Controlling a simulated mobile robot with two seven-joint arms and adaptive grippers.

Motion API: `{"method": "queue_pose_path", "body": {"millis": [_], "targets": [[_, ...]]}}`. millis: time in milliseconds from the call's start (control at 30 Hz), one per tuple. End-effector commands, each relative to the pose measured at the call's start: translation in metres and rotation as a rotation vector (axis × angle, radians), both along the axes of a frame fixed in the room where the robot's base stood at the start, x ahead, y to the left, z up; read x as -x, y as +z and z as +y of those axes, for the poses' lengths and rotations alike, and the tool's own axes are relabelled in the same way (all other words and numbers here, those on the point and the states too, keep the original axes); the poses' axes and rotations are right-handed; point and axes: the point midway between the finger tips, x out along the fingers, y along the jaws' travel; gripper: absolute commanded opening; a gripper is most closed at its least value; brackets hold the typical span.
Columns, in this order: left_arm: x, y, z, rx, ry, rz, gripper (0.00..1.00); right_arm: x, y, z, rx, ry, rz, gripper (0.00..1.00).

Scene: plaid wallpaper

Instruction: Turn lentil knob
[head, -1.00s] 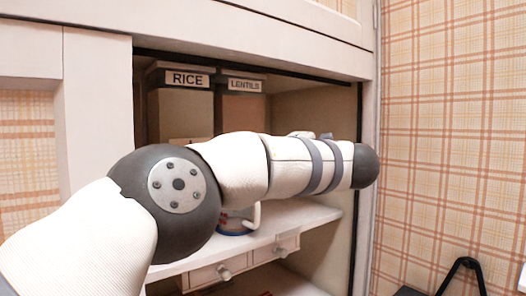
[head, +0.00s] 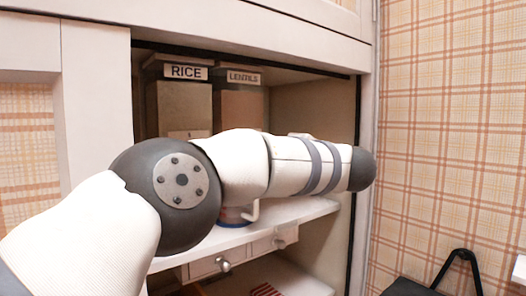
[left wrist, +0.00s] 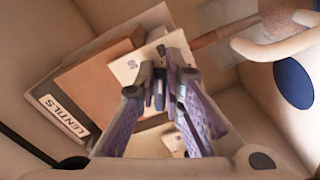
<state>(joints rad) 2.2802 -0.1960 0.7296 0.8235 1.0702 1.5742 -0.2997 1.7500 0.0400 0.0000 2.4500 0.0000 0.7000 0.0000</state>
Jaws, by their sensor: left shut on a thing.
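The lentil dispenser, with its LENTILS label (head: 244,77), stands on the cabinet shelf right of the rice dispenser (head: 178,105). Its brown body (head: 238,108) shows above my left arm; its lower part and knob are hidden there. In the left wrist view, the LENTILS label (left wrist: 62,117) lies at the left, with the dispenser appearing tilted. My left gripper (left wrist: 167,86) is in front of the dispenser's pale lower part (left wrist: 135,64), its fingers closed in on the lentil knob, which they mostly hide. The head view hides this gripper behind the arm. My right gripper is not in view.
A mug (head: 236,216), mostly covered by my arm, stands on the white shelf (head: 305,212). Small drawers (head: 224,265) with round knobs are below. The cabinet's right side wall (head: 325,110) is close to my arm. A black object (head: 445,272) stands at the lower right.

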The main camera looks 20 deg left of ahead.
Motion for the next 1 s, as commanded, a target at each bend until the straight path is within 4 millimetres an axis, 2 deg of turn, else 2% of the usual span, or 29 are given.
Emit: {"method": "queue_pose_path", "body": {"millis": [400, 867, 900, 967, 1000], "targets": [[0.0013, 0.0009, 0.0023, -0.08, 0.002, 0.095, 0.0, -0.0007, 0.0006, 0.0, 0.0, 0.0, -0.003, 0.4], [0.0014, 0.0012, 0.0025, -0.085, 0.003, 0.101, 0.0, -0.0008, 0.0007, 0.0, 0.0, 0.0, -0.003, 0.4], [0.0014, 0.0013, 0.0025, -0.085, 0.003, 0.101, 0.16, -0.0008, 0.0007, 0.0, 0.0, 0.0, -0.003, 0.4], [0.0014, 0.0012, 0.0023, -0.085, 0.002, 0.101, 0.29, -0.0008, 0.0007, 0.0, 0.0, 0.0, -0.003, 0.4], [0.0014, 0.0009, 0.0024, -0.085, 0.002, 0.101, 0.29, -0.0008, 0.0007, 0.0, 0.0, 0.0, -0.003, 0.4]]}}
